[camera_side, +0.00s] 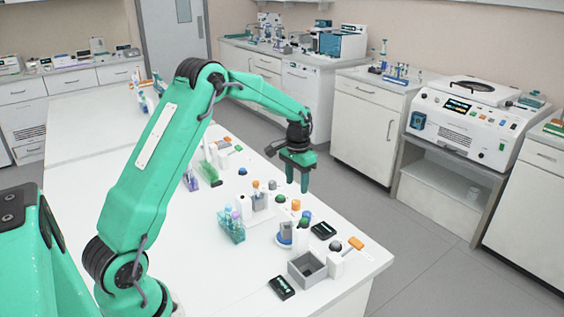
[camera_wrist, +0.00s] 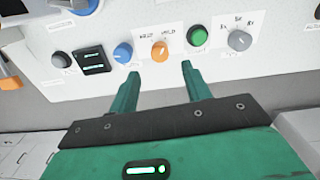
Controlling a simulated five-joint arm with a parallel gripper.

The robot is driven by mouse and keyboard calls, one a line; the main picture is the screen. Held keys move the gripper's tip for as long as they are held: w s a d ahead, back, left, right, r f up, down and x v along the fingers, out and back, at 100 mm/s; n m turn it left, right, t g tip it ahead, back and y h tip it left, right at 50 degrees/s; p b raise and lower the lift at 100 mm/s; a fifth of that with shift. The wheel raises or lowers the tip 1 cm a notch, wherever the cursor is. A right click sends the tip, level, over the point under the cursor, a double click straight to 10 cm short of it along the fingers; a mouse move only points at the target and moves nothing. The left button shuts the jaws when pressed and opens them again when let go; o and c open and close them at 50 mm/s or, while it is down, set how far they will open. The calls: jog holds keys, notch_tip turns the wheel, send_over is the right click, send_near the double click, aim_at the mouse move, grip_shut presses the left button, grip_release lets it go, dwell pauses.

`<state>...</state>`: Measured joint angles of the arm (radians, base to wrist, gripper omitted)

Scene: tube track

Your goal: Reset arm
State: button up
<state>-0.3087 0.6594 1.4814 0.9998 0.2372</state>
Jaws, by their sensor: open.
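My green arm reaches over the white bench from the left in the side view. My gripper (camera_side: 297,178) hangs fingers-down above the bench's right edge, beside the row of knobs and small devices. In the wrist view my gripper (camera_wrist: 160,72) shows two green fingers spread apart with nothing between them. Beyond the fingertips lie an orange knob (camera_wrist: 159,51) and a green button (camera_wrist: 197,38) on a white panel. The fingers look apart from both; their exact height above the panel cannot be told.
The wrist view also shows a blue knob (camera_wrist: 123,53), a grey knob (camera_wrist: 240,40) and a black display (camera_wrist: 93,60). On the bench are a teal tube rack (camera_side: 232,230), an open grey box (camera_side: 307,269) and a black device (camera_side: 283,287). The aisle floor (camera_side: 420,240) is clear.

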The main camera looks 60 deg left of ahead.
jog(key=shift+r, duration=0.35)
jog(key=shift+s+d+r, duration=0.2)
jog(key=shift+d+r, duration=0.1)
jog(key=shift+r, duration=0.25)
jog(key=s+d+r+t, duration=0.3)
jog(key=s+d+r, duration=0.65)
jog(key=r, duration=0.35)
jog(key=s+d+r+t, duration=0.1)
jog(key=s+d, duration=0.2)
jog(key=s, duration=0.6)
jog(key=s+d+r+t, duration=0.1)
jog(key=s+d, duration=0.2)
jog(key=s, duration=0.6)
jog(key=shift+s+m+t, duration=0.25)
jog(key=shift+m+t, duration=0.05)
jog(key=shift+m, duration=0.1)
